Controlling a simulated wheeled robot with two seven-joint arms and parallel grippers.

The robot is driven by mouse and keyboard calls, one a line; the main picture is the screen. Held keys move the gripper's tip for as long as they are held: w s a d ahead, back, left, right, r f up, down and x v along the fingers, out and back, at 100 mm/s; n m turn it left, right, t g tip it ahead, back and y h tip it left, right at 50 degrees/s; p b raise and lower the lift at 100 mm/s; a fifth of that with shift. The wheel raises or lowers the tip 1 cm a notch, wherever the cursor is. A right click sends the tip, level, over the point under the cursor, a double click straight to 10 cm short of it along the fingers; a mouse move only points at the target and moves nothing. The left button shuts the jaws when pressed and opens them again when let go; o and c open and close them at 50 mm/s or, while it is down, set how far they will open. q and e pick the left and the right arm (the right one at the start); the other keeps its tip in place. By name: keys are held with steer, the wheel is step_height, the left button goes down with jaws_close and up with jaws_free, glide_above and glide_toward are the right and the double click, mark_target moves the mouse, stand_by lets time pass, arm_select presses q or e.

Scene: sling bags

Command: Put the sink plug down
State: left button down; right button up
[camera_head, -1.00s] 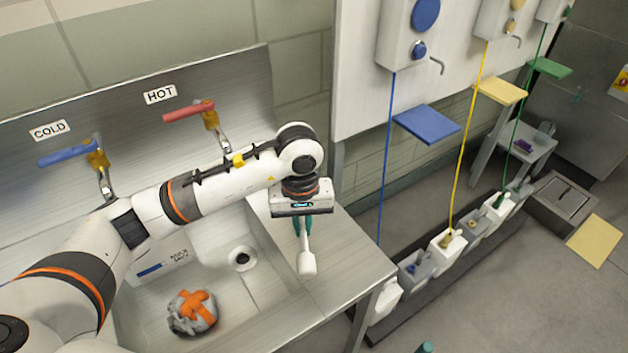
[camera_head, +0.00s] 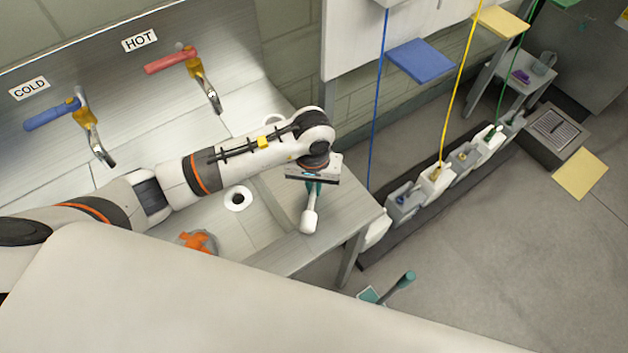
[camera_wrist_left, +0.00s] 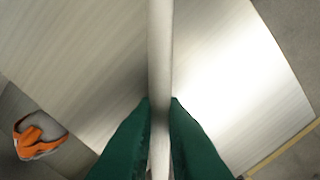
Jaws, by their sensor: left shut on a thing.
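My left gripper (camera_head: 313,187) is shut on a white, rod-like thing with a thick rounded end, which I take to be the sink plug (camera_head: 309,221). The gripper is over the metal drainboard (camera_head: 345,205) to the right of the basin. In the left wrist view the green fingers (camera_wrist_left: 160,105) pinch the pale rod (camera_wrist_left: 160,45) on both sides, above the metal surface. Whether the plug touches the drainboard is unclear. The sink's drain hole (camera_head: 238,198), dark with a white ring, is open to the left. My right gripper is not in view.
An orange and grey object (camera_head: 198,241) lies in the basin, partly hidden; it also shows in the left wrist view (camera_wrist_left: 36,140). Blue (camera_head: 52,114) and red (camera_head: 171,60) tap levers stand behind. A teal-handled tool (camera_head: 397,288) is beyond the drainboard's front edge.

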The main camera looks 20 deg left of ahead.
mark_target(313, 187)
arm_select(q)
steer(key=shift+f, duration=0.2)
steer(key=c, duration=1.5)
jaws_free()
steer(key=shift+r, duration=0.1)
steer(key=shift+r, duration=0.25)
step_height(313, 187, up, 12)
steer(key=b, duration=0.3)
steer(key=shift+a+b, duration=0.15)
steer(key=shift+b, duration=0.2)
